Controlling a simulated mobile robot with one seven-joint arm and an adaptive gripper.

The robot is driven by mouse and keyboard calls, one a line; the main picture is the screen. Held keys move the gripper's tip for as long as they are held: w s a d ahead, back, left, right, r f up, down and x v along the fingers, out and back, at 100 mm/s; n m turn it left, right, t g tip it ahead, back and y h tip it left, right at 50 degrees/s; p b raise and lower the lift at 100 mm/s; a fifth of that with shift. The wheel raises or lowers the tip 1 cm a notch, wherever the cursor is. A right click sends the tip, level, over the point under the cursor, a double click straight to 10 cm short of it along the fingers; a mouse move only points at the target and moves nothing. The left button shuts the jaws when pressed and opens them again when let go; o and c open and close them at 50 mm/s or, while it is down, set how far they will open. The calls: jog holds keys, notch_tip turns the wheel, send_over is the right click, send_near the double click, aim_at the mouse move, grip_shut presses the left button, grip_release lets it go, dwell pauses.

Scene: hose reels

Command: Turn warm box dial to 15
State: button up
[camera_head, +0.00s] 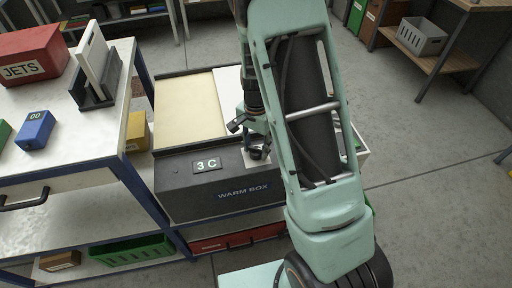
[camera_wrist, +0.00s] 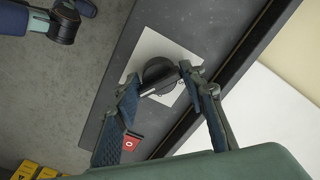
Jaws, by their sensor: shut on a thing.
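The warm box (camera_head: 215,194) is a dark grey unit with a cream top panel, and its front carries the label WARM BOX and a display (camera_head: 207,165) that reads 3 C. In the wrist view its black dial (camera_wrist: 158,74) sits on a white square plate (camera_wrist: 150,48). My gripper (camera_wrist: 168,84) is shut on the dial, with one finger on each side of its raised grip. In the head view my gripper (camera_head: 257,150) is at the box's front top edge, and my arm hides part of the box. Any scale marks around the dial are too small to read.
A red switch or tag marked 0 (camera_wrist: 132,142) lies close to one finger. At left a white bench (camera_head: 70,130) holds a red JETS box (camera_head: 30,55), a grey holder (camera_head: 95,85) and a blue block (camera_head: 35,130). The floor (camera_head: 430,170) at right is clear.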

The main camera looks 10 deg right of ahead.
aim_at(256, 148)
jog(key=o, duration=0.9)
notch_tip(256, 148, up, 12)
jog(key=shift+r, duration=0.1)
